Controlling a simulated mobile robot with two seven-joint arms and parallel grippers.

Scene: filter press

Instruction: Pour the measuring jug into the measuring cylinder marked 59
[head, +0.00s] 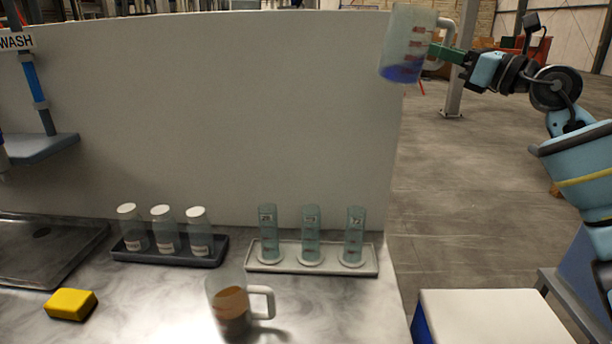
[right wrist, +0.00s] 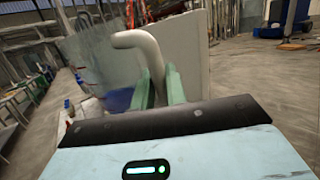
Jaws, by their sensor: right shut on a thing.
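The measuring jug (head: 402,45) is see-through with red marks and blue liquid low inside. It is held high at the upper right, slightly tilted, in front of the panel's right edge. My right gripper (head: 438,49) is shut on its handle, which also shows in the right wrist view as a pale bent bar (right wrist: 143,45) between the green fingers (right wrist: 160,88). Three greenish measuring cylinders, a left (head: 268,232), a middle (head: 311,232) and a right one (head: 354,232), stand upright in a white tray (head: 318,269), well below the jug. Their number tags are too small to read surely. My left gripper is out of view.
A clear mug (head: 229,302) with brown contents stands in front of the white tray. Three white-capped bottles (head: 164,230) stand in a dark tray (head: 215,254). A yellow block (head: 71,304) lies at the left front. A tall pale panel (head: 230,110) backs the counter.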

